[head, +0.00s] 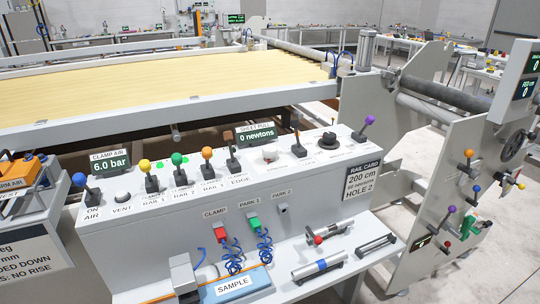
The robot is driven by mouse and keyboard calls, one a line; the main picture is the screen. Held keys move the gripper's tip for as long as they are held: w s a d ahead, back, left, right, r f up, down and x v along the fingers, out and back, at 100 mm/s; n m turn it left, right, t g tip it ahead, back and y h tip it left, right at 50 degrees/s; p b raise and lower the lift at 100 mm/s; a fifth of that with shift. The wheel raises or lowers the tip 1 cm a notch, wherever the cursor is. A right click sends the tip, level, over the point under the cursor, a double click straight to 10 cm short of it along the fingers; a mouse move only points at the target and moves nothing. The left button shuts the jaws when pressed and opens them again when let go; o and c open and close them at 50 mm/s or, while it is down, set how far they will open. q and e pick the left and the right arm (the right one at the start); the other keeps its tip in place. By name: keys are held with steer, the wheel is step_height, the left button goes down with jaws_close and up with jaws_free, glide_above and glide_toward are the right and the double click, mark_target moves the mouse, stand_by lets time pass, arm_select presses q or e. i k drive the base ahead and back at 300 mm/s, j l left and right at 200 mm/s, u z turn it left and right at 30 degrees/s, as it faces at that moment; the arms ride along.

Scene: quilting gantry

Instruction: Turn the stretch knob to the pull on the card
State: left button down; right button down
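On the grey console, a black round knob (327,140) stands at the right of the sloped top. A white round knob (269,154) stands to its left. The small labels by both are too blurred to read, so I cannot tell which is the stretch knob. A green-lit display (256,135) reads "0 newtons". The dark rail card (364,180) on the console's right front reads "200 cm", a smaller line that looks like "60 newtons", and "HOLE 2". Neither of my grippers shows in the head view.
Levers with blue, yellow, green, orange and purple (369,120) balls rise around the knobs. A clamp air display (110,163) reads "6.0 bar". A front shelf holds a blue sample block (235,283), coiled hoses and metal tools. A yellow quilt bed (170,83) lies behind.

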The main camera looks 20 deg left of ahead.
mark_target(269, 151)
steer(key=i+l+u, duration=0.65)
steer(key=l, duration=0.3)
steer(key=i, duration=0.1)
